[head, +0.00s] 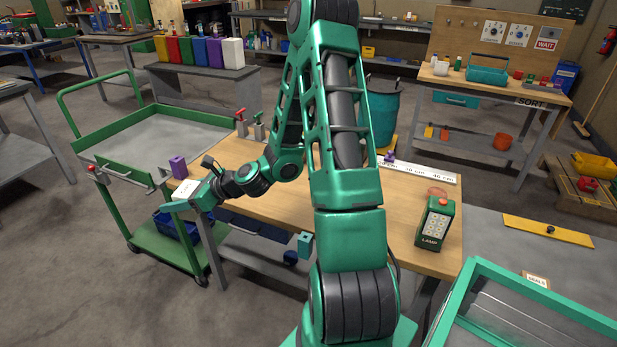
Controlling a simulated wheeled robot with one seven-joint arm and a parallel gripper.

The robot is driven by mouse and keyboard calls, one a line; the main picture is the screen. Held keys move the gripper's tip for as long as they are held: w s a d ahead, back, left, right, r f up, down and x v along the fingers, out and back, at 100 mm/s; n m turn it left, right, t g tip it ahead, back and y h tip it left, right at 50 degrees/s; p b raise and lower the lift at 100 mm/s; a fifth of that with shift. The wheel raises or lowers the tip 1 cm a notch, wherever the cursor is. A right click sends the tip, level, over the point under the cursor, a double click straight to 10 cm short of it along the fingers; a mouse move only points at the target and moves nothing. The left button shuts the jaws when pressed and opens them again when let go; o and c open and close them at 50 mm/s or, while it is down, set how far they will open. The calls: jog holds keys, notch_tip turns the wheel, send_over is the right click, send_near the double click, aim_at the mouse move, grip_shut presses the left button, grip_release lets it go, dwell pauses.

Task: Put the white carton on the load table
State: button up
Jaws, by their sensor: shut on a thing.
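My gripper (188,200) is at the end of my arm, at the left front corner of the wooden bench (290,205). It is shut on a small white carton (184,189), which is partly hidden by the gripper. The carton is close to the bench's left edge, beside the green trolley; I cannot tell whether it touches the bench top. No sign reading "load" is visible, so I cannot tell which table is the load table.
A purple block (178,166) stands just behind the carton. The green trolley (150,137) with an empty grey deck is at left. A lamp box (436,224) and a ruler strip (425,172) lie to the right. A table marked SORT (505,92) stands behind.

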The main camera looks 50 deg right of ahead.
jog(key=shift+w+d, duration=0.1)
jog(key=shift+d, duration=0.05)
jog(key=s+d+r+m+h, duration=0.2)
jog(key=s+d+m+h, duration=0.25)
jog(key=d, duration=0.85)
jog(key=s+d+r+m+h, duration=0.1)
jog(key=s+d+m+h, duration=0.4)
jog(key=d, duration=0.8)
jog(key=s+d+r+m+h, duration=0.25)
jog(key=s+d, duration=0.35)
jog(key=d, duration=0.8)
jog(key=shift+n+h, duration=0.3)
jog(key=s+d+f, duration=0.1)
jog(key=d+f, duration=0.1)
jog(key=d, duration=0.1)
jog(key=s+d+f, duration=0.2)
jog(key=d+f, duration=0.1)
jog(key=d, duration=0.1)
jog(key=s+d+f, duration=0.1)
jog(key=d+f, duration=0.1)
jog(key=d, duration=0.1)
jog(key=shift+s+d+f, duration=0.15)
jog(key=shift+s+d, duration=0.05)
jog(key=shift+d, duration=0.1)
jog(key=shift+d+f, duration=0.15)
jog(key=shift+f, duration=1.95)
jog(key=shift+f, duration=0.15)
